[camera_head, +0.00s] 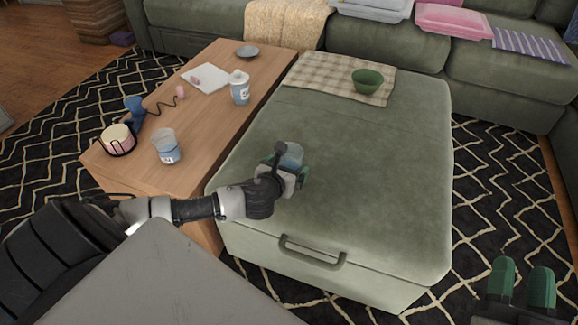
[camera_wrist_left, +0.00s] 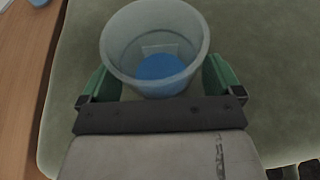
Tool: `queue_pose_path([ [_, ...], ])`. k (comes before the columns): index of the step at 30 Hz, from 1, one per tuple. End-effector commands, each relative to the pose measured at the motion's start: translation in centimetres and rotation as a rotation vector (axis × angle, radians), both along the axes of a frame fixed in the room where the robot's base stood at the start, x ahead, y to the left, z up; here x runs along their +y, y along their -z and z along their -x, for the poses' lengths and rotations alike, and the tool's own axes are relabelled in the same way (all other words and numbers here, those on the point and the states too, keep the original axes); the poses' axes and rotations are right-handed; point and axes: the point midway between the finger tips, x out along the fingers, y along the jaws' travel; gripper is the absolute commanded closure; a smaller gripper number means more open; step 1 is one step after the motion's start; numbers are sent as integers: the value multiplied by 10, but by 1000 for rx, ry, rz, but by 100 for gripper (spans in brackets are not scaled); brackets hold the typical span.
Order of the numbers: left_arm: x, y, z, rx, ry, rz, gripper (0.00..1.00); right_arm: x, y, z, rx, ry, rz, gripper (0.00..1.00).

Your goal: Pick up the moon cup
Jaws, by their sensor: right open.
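A clear cup (camera_head: 291,154) with blue in its lower part stands on the green ottoman. It fills the upper middle of the left wrist view (camera_wrist_left: 155,45), where I look down into it. My left gripper (camera_head: 284,172) is at this cup, with one green finger on each side. Whether the fingers press on its wall I cannot tell. A similar clear cup (camera_head: 167,147) with a blue picture stands on the wooden table. I cannot make out a moon on either cup. My right gripper (camera_head: 520,284) is open and empty at the lower right, away from the cups.
A green bowl (camera_head: 367,80) sits on a checked cloth (camera_head: 325,77) on the ottoman (camera_head: 370,170).

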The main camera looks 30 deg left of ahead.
Motion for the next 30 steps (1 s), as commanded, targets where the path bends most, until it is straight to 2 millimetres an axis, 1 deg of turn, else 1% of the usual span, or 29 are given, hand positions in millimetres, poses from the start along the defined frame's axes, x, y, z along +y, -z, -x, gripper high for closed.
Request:
queue_pose_path([
  [1,0,0,0,0,0,0,14,0,0,0,0,0,0,57],
  [6,0,0,0,0,0,0,40,0,0,0,1,0,0,57],
  [9,0,0,0,0,0,0,54,0,0,0,1,0,0,57],
  [20,0,-3,0,-1,0,0,54,0,1,-1,14,1,4,57],
  [26,0,-13,0,-2,0,0,54,-2,16,-4,146,9,39,57],
  [30,0,-28,0,-3,1,0,54,-6,36,-5,310,18,83,57],
])
